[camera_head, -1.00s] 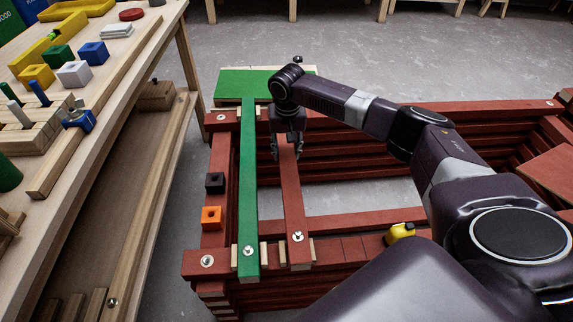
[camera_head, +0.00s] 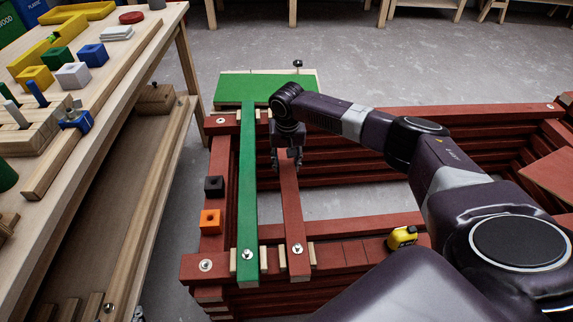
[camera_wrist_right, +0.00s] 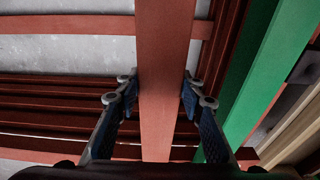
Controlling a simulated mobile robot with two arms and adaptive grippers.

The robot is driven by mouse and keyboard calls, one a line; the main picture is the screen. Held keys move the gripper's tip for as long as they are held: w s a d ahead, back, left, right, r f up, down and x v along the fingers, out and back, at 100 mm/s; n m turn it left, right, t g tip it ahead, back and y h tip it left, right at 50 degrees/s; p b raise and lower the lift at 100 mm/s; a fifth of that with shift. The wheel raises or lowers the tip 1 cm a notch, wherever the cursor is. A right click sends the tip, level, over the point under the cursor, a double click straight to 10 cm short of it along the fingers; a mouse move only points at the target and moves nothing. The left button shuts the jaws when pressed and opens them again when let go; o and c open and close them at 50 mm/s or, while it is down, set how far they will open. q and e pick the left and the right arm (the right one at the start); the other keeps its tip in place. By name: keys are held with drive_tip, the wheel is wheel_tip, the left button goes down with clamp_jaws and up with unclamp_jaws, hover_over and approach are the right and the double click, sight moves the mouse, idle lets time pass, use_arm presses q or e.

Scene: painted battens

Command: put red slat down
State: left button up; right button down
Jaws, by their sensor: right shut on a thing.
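The red slat (camera_head: 291,212) lies lengthwise across the red frame, right of and roughly parallel to the green slat (camera_head: 248,190). Its near end rests between pale blocks on the front rail; its far end is hidden by my arm. My right gripper (camera_head: 288,160) is over the far part of the red slat. In the right wrist view, its two fingers (camera_wrist_right: 160,95) are on either side of the red slat (camera_wrist_right: 163,40), closed on its edges. The green slat also shows in the right wrist view (camera_wrist_right: 262,75), apart from the fingers. My left gripper is not in view.
A black block (camera_head: 214,186) and an orange block (camera_head: 210,221) sit on the frame's left rail. A yellow tape measure (camera_head: 402,237) lies on the front rail. A green board (camera_head: 250,88) is behind. A wooden workbench (camera_head: 110,110) with coloured blocks stands at left.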

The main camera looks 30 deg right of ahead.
sight(287, 163)
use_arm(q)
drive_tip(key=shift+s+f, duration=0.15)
use_arm(e)
drive_tip(key=c, duration=1.3)
unclamp_jaws()
drive_tip(key=shift+r, duration=0.15)
drive_tip(key=r, duration=0.1)
drive_tip(key=r+p, duration=0.1)
drive_tip(key=r, duration=0.1)
drive_tip(key=r+p, duration=0.1)
drive_tip(key=r, duration=0.1)
drive_tip(key=shift+s+a+r, duration=0.15)
drive_tip(key=shift+s+r, duration=0.1)
drive_tip(key=shift+s, duration=0.05)
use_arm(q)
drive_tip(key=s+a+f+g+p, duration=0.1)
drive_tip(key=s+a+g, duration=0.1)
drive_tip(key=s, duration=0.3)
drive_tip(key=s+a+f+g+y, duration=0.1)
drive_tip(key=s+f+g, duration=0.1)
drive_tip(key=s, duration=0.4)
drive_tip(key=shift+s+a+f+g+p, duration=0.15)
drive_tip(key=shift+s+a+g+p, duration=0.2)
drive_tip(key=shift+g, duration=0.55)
use_arm(e)
wheel_tip(287, 163, up, 6)
drive_tip(key=shift+s+a+r, duration=0.15)
drive_tip(key=shift+s+a, duration=0.05)
drive_tip(key=shift+s, duration=0.15)
